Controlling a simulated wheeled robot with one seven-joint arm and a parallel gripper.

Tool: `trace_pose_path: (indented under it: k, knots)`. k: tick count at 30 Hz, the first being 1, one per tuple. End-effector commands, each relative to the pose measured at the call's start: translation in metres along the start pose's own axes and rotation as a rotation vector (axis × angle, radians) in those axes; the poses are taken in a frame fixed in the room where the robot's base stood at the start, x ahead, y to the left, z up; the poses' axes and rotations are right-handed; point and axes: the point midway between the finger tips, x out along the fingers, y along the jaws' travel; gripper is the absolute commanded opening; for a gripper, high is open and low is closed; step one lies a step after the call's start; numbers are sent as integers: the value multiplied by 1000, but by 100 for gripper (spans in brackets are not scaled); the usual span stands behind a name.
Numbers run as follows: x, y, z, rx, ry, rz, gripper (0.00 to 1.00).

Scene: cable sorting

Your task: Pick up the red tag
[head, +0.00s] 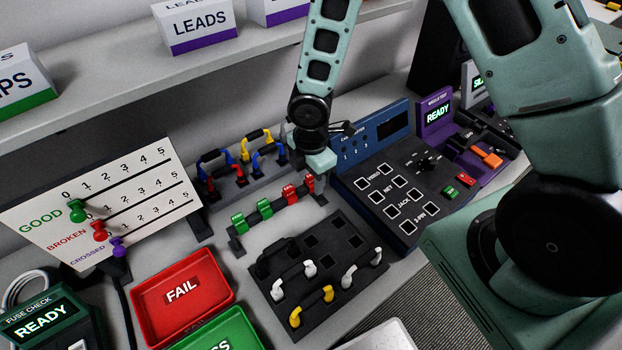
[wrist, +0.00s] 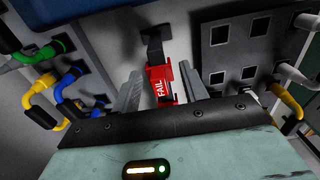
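Two red tags, one on the left (head: 290,193) and one on the right (head: 309,182), hang side by side on a dark rail in the head view. My gripper (head: 316,182) is at the rail's right end, by the right red tag. In the wrist view a red tag marked FAIL (wrist: 160,86) lies between the two grey fingers of my gripper (wrist: 162,92). The fingers are apart, with a gap visible on the tag's right side. The second red tag is mostly hidden there.
Two green tags (head: 265,208) share the rail (head: 278,205). A rack of blue, yellow and red leads (head: 240,167) stands behind. A black socket board (head: 318,268) lies in front, a tester panel (head: 395,190) right. The red FAIL tray (head: 182,296) is front left.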

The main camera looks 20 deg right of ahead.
Motion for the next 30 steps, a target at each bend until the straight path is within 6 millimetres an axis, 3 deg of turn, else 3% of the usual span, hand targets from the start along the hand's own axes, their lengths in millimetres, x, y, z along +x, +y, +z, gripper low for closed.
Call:
trace_pose_path:
  k: [1,3,4,14,30]
  knots:
    - [0,0,0,0,0,0,29]
    - [0,0,0,0,0,0,9]
    - [0,0,0,0,0,0,6]
    - [-4,1,0,2,1,2,6]
    - [-94,1,0,2,0,3,6]
